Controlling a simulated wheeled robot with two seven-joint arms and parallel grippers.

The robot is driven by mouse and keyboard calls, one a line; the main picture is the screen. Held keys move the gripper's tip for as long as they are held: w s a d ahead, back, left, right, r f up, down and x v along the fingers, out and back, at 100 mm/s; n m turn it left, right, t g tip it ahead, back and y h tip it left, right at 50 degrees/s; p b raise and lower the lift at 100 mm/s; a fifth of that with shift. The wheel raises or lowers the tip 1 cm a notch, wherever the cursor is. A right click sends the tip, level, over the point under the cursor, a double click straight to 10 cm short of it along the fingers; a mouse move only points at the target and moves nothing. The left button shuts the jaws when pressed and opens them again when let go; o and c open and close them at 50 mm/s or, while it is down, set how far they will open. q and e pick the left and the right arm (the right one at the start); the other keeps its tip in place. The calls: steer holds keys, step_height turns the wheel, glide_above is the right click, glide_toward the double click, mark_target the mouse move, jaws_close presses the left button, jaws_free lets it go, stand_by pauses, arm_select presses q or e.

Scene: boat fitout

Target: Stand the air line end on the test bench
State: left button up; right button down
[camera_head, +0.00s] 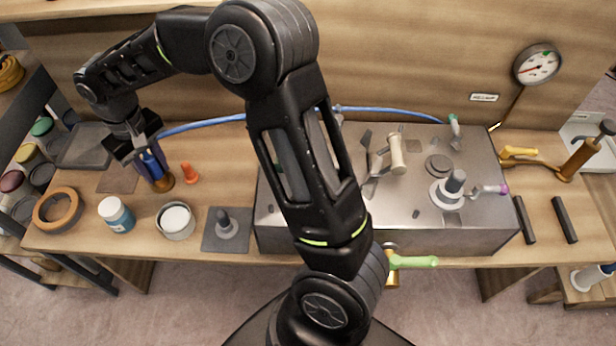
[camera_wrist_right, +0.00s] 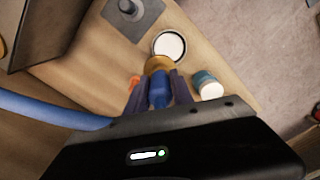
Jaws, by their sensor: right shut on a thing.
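The air line is a blue hose (camera_head: 215,122) that runs along the back from behind the metal box to my right gripper. Its end has a blue sleeve (camera_wrist_right: 160,90) and a brass-coloured tip (camera_head: 163,183). My right gripper (camera_head: 152,170) is shut on this end, at the left of the wooden worktop. The tip points down, close to the wood; I cannot tell whether it touches. The tip also shows past the fingers in the right wrist view (camera_wrist_right: 158,64). The test bench appears to be the grey metal box (camera_head: 405,215) with fittings on top. My left gripper is not in view.
Near the held end are an orange cone-like piece (camera_head: 189,173), a blue-and-white jar (camera_head: 116,215), a white-filled tin (camera_head: 176,221) and a grey plate with a peg (camera_head: 225,230). A pale handle (camera_head: 397,154) and a flanged post (camera_head: 453,186) rise from the box.

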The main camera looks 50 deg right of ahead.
steer(key=shift+d+f+m+b, duration=0.3)
steer(key=shift+d+m, duration=0.15)
steer(key=shift+m, duration=0.15)
steer(key=s+d+f+m+b, duration=0.1)
steer(key=d+f+m+b, duration=0.1)
steer(key=d+m, duration=0.6)
steer(key=s+d+f+m+b, duration=0.2)
steer(key=d+m+b, duration=0.3)
steer(key=m, duration=1)
steer(key=d, duration=0.3)
steer(key=shift+s+f, duration=0.25)
steer(key=shift+s, duration=0.05)
step_height(320, 180, down, 6)
steer(key=shift+f, duration=0.15)
